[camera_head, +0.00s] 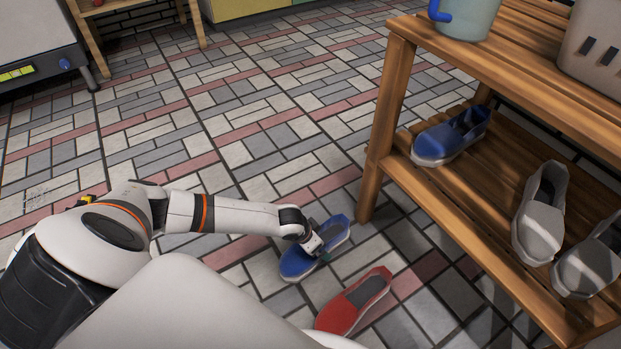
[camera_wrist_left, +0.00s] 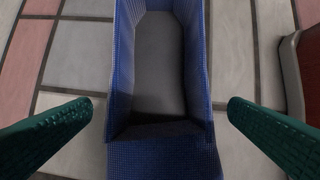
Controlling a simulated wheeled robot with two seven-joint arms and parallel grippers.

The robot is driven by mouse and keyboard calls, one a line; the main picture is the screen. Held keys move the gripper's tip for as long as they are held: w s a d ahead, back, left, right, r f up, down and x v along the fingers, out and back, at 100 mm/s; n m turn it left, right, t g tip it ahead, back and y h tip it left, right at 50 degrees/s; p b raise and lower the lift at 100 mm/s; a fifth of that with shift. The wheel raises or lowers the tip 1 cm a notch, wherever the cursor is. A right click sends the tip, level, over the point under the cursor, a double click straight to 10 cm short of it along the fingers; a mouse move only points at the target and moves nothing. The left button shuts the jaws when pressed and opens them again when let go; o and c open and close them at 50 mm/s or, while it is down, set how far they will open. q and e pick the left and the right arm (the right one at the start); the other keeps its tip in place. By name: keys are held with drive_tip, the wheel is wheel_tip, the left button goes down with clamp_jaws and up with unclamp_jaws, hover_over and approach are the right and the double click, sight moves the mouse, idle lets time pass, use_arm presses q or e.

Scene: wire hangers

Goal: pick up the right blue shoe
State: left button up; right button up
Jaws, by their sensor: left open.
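A blue shoe (camera_head: 294,264) lies on the tiled floor beside the shelf's front leg. My left gripper (camera_head: 322,253) is over its middle and hides part of it. In the left wrist view the blue shoe (camera_wrist_left: 163,158) is seen from above, with its grey insole showing. The open fingers of my left gripper (camera_wrist_left: 160,108) stand on either side of it, with gaps to both sides. Another blue shoe (camera_head: 450,138) with a pale sole sits on the lower shelf. My right gripper is not in view.
A red shoe (camera_head: 352,302) lies on the floor just right of the floor blue shoe; its edge shows in the wrist view (camera_wrist_left: 303,80). A wooden rack (camera_head: 378,130) holds grey shoes (camera_head: 540,215) on its lower shelf and a mug-like pot (camera_head: 468,18) on top.

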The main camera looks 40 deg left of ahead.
use_arm(q)
drive_tip(key=shift+b+x, duration=0.95)
drive_tip(key=shift+x, duration=0.65)
drive_tip(key=shift+d+r, duration=0.1)
drive_tip(key=shift+c, duration=0.5)
drive_tip(key=c, duration=1.1)
